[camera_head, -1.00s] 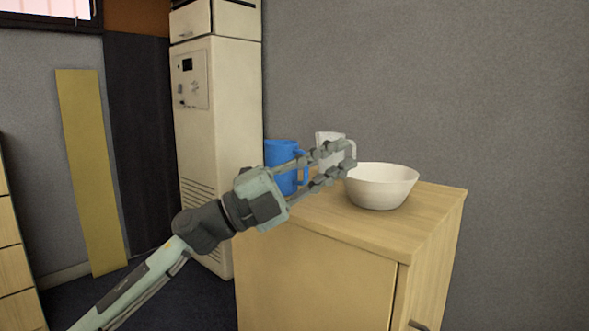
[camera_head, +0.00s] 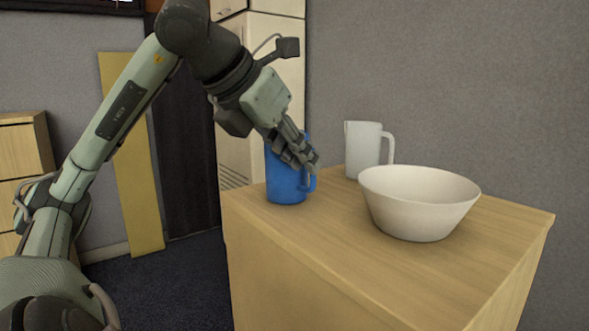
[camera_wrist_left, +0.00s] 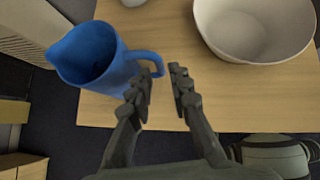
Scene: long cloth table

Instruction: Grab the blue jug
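The blue jug (camera_head: 286,187) stands upright at the left end of the wooden cabinet top in the head view. My left gripper (camera_head: 308,163) reaches down from the upper left and covers part of the jug's upper body and handle. In the left wrist view, the blue jug (camera_wrist_left: 90,55) is at the upper left with its handle pointing right. The left gripper (camera_wrist_left: 165,78) is open there, its fingers apart with bare wood seen between them. The left finger is close to the handle; I cannot tell whether they touch. My right gripper is not in view.
A white bowl (camera_head: 418,210) stands right of the jug, and a white jug (camera_head: 364,150) stands behind. The wooden cabinet top (camera_head: 330,232) is clear in front. A tall cream unit (camera_head: 285,60) stands behind the cabinet on the left.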

